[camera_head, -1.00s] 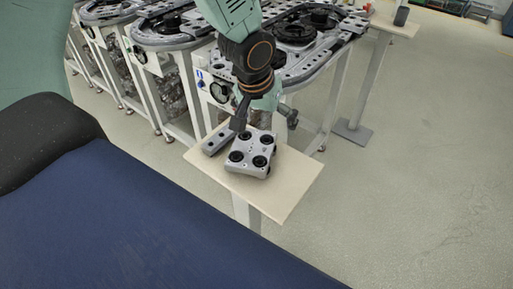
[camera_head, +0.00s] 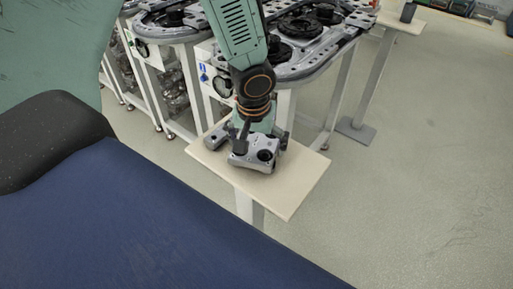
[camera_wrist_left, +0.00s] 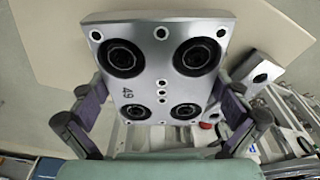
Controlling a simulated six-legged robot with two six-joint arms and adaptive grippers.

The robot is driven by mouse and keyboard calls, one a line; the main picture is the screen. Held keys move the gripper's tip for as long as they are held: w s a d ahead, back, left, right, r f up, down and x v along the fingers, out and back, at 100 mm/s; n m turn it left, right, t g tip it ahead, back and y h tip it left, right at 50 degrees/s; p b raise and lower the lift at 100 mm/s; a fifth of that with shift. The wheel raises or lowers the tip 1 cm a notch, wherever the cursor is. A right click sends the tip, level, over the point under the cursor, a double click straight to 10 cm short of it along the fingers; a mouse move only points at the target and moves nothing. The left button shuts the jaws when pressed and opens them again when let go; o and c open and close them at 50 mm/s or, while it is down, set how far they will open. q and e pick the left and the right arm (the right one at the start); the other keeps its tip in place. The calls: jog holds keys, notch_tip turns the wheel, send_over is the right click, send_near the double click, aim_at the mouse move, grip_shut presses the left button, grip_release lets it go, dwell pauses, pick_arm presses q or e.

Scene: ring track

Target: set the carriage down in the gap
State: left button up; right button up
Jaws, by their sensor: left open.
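The carriage (camera_head: 252,161) is a grey plate with black round wheels, lying on a small beige table (camera_head: 296,185). In the left wrist view the carriage (camera_wrist_left: 152,85) shows the number 49 and fills the middle. My left gripper (camera_head: 261,142) is right over the carriage, pointing down. Its open fingers stand on either side of the carriage, and I cannot tell whether they touch it. The ring track (camera_head: 300,62) stands behind the table; my arm hides part of it, and I cannot make out the gap. My right gripper is not in view.
A smaller grey block (camera_head: 214,139) lies beside the carriage on the table; it also shows in the left wrist view (camera_wrist_left: 258,72). Another small table (camera_head: 397,18) with a dark object stands at the back right. The floor (camera_head: 430,170) on the right is clear.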

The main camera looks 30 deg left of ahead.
pick_arm(q)
jog(key=shift+w+d+f, duration=0.1)
jog(key=shift+w, duration=0.05)
jog(key=shift+a, duration=0.25)
jog(key=shift+c, duration=1.4)
jog(key=shift+d, duration=0.2)
jog(key=c, duration=0.4)
jog(key=shift+a, duration=0.1)
jog(key=c, duration=0.8)
